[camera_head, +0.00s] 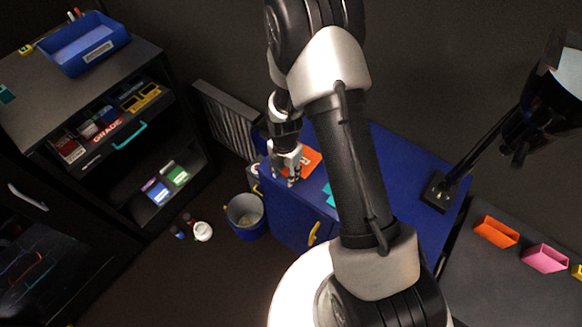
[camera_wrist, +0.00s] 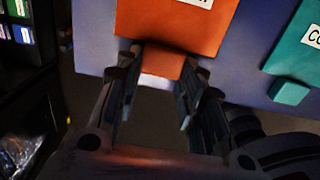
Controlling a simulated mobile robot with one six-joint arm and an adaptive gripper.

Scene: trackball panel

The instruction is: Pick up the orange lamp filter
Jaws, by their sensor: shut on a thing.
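The orange lamp filter (camera_wrist: 175,25) is a flat orange sheet with a white label and a small tab (camera_wrist: 161,63) at its near edge. In the wrist view it lies over the blue cabinet top, with the tab between my gripper's fingers (camera_wrist: 160,95). My gripper is shut on the tab. In the head view my gripper (camera_head: 287,178) is at the left edge of the blue cabinet (camera_head: 395,160), and part of the orange filter (camera_head: 312,160) shows beside it. I cannot tell whether the filter is lifted off the surface.
A teal filter (camera_wrist: 299,48) with its own tab lies to the right on the cabinet. A desk lamp (camera_head: 437,192) stands at the cabinet's right side. A blue bin (camera_head: 245,228) stands on the floor at left, near a dark shelf unit (camera_head: 150,55).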

